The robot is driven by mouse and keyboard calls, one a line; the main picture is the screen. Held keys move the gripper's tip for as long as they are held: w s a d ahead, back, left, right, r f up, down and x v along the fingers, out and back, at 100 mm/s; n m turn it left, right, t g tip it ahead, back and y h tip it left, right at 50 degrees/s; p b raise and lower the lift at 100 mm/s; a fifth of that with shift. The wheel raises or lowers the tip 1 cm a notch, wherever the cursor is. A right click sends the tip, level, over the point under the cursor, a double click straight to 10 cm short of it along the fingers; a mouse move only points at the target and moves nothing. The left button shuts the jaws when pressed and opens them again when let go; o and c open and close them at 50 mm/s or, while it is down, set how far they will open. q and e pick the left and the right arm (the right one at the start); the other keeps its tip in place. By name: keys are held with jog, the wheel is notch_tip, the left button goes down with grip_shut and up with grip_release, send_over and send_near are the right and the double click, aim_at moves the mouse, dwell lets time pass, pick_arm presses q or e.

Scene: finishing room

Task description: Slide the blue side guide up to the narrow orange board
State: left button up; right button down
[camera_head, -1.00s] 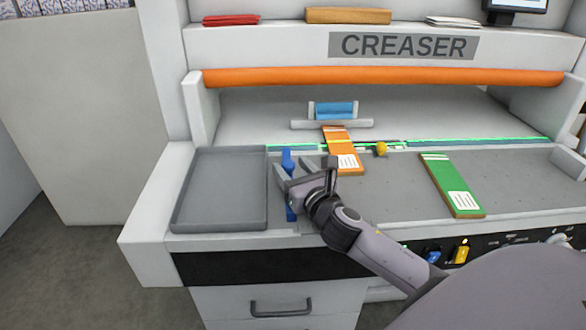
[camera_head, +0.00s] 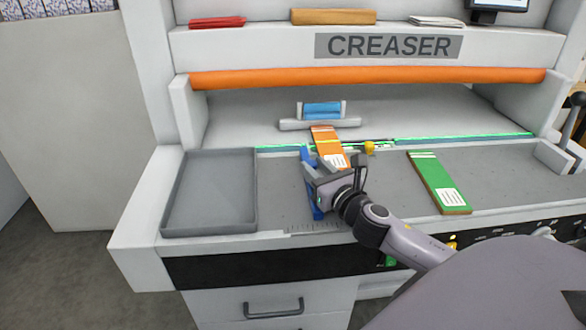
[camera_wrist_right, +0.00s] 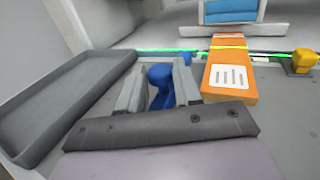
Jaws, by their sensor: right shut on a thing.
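The blue side guide (camera_head: 317,203) stands on the grey feed table, close to the left side of the narrow orange board (camera_head: 326,142). My right gripper (camera_head: 316,168) is shut on the guide; in the right wrist view the guide's blue knob (camera_wrist_right: 160,88) is between the two fingers. The orange board (camera_wrist_right: 229,75) lies flat with a white label, just right of the right finger. A small gap seems to show between guide and board, but the gripper partly hides it. My left gripper is not in view.
An empty grey tray (camera_head: 248,212) is at the left. A green board (camera_head: 438,182) lies to the right, with clear table between it and my arm. A yellow knob (camera_head: 369,148) is by the green line. A blue roller block (camera_head: 322,110) is behind the orange board.

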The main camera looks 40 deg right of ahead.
jog(key=shift+s+d, duration=0.45)
jog(key=shift+d, duration=0.25)
jog(key=c, duration=0.8)
grip_release()
jog(key=shift+s+a, duration=0.15)
jog(key=shift+s, duration=0.4)
jog(key=shift+s+a+b, duration=0.2)
jog(key=shift+s+a, duration=0.05)
jog(key=shift+s, duration=1.25)
jog(key=shift+s+a+b, duration=0.2)
jog(key=shift+s, duration=1.25)
